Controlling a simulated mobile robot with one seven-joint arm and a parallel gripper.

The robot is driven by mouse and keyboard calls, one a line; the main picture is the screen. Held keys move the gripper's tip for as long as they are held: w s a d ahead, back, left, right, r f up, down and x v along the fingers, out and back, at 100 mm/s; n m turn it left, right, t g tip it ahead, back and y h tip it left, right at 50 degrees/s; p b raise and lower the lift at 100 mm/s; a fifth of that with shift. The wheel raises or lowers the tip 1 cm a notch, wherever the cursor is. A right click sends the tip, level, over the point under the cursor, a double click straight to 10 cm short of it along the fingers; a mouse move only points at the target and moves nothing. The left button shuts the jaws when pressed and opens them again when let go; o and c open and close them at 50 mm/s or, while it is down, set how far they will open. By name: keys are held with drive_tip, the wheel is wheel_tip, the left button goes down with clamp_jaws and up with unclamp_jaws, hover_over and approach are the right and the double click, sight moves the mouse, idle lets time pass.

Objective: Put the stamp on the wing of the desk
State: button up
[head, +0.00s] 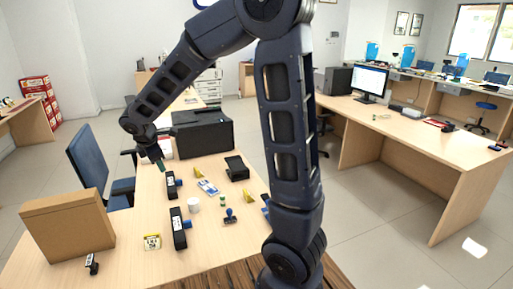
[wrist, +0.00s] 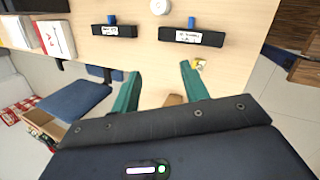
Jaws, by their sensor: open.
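A stamp with a blue knob and dark base (head: 231,215) stands upright on the light wood desk (head: 213,240), right of the white cup (head: 193,204). I do not make it out in the wrist view. My gripper (head: 161,166) is over the desk's left side in the head view, far left of the stamp. In the wrist view its green fingers (wrist: 160,88) are apart, with nothing held between them.
A cardboard box (head: 68,226) is at the left. A black printer (head: 202,134) stands behind. A blue chair (head: 88,160) is at the left edge.

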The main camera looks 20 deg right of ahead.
drive_tip(key=s+d+r+m, duration=0.3)
drive_tip(key=d+r+m, duration=0.15)
drive_tip(key=d, duration=0.45)
drive_tip(key=s+d+r+m, duration=0.3)
drive_tip(key=s+d+m, duration=0.15)
drive_tip(key=d, duration=0.45)
drive_tip(key=s+d+r+m+y, duration=0.1)
drive_tip(key=s+d+r+m, duration=0.1)
drive_tip(key=s+d+m, duration=0.9)
drive_tip(key=s, duration=0.2)
drive_tip(key=shift+s+d+m+y, duration=0.3)
drive_tip(key=shift+d+m, duration=0.05)
drive_tip(key=shift+m, duration=0.05)
